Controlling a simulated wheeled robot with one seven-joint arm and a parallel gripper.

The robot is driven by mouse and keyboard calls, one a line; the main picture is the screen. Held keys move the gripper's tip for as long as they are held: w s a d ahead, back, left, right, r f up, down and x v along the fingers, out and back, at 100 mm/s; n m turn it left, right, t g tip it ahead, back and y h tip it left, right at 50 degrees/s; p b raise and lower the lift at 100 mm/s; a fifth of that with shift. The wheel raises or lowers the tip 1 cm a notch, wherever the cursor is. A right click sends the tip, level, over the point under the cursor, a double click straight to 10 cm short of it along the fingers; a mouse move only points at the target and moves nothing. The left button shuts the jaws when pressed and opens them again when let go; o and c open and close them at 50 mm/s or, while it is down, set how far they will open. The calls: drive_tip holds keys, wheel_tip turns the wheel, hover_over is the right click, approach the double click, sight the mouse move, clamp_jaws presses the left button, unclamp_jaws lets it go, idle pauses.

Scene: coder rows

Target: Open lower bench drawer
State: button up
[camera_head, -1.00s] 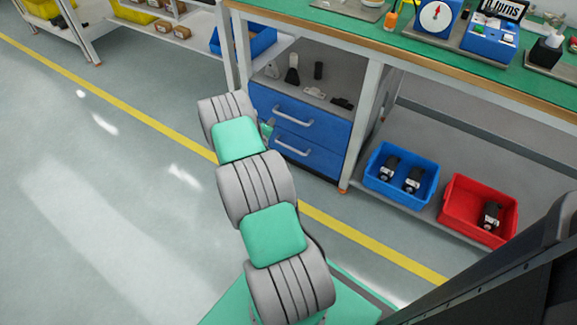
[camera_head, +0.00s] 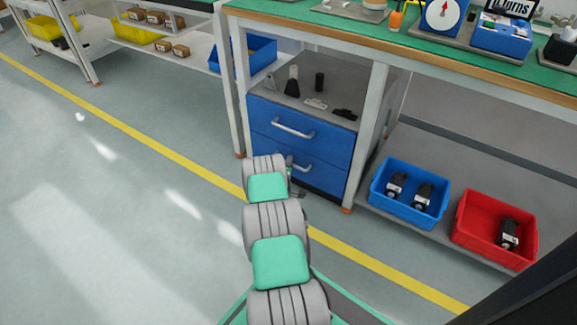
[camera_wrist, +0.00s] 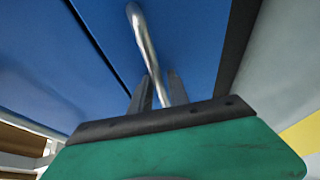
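The blue bench drawer unit has two drawers, and both look closed. The lower drawer (camera_head: 325,178) has a silver bar handle (camera_head: 301,163), partly hidden behind my arm and gripper. My gripper (camera_head: 298,178) is at the front of the lower drawer, mostly hidden by my wrist in the head view. In the wrist view, the silver handle (camera_wrist: 146,38) runs between the two dark fingertips of my gripper (camera_wrist: 160,85). A small gap shows beside the bar on the left, so the fingers look open around it; firm contact is not visible.
The upper drawer (camera_head: 320,141) has its own handle above. A table leg (camera_head: 366,135) stands close right of the drawers. A blue bin (camera_head: 378,190) and a red bin (camera_head: 463,222) sit on the lower shelf. The floor (camera_head: 130,220) at left is clear.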

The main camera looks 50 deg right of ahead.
clamp_jaws()
idle(1.4)
